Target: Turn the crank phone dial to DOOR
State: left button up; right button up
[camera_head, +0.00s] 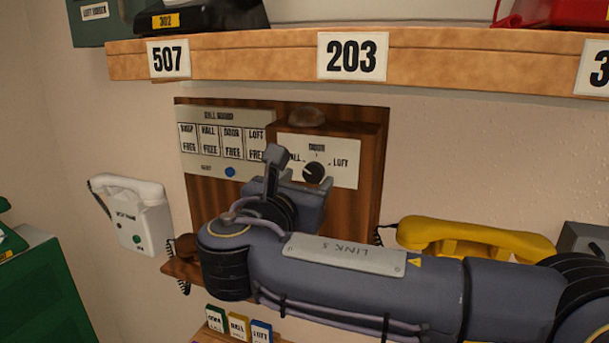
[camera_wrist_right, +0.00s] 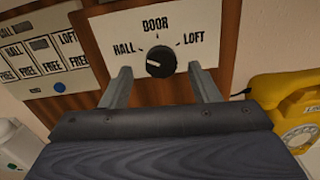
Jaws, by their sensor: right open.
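The crank phone's dial is a round black knob (camera_head: 314,172) on a cream plate (camera_head: 345,175) marked HALL, DOOR and LOFT. In the right wrist view the knob (camera_wrist_right: 160,63) has a white pointer line that points left, toward HALL. DOOR is straight above the knob and LOFT is at its upper right. My right gripper (camera_head: 300,172) is open and in front of the plate. In the right wrist view my right gripper's fingers (camera_wrist_right: 160,75) stand either side of the knob's lower part, with gaps to it. My left gripper is out of view.
The bell board (camera_head: 222,140) with a blue button is left of the dial. A white phone (camera_head: 135,215) hangs farther left, and a yellow phone (camera_head: 475,240) is at right. A wooden shelf (camera_head: 280,55) runs above. Small coloured boxes (camera_head: 238,326) stand below my right arm.

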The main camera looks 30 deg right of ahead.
jog(key=shift+x, duration=1)
jog(key=shift+c, duration=0.3)
jog(key=shift+s, duration=0.1)
jog(key=c, duration=0.9)
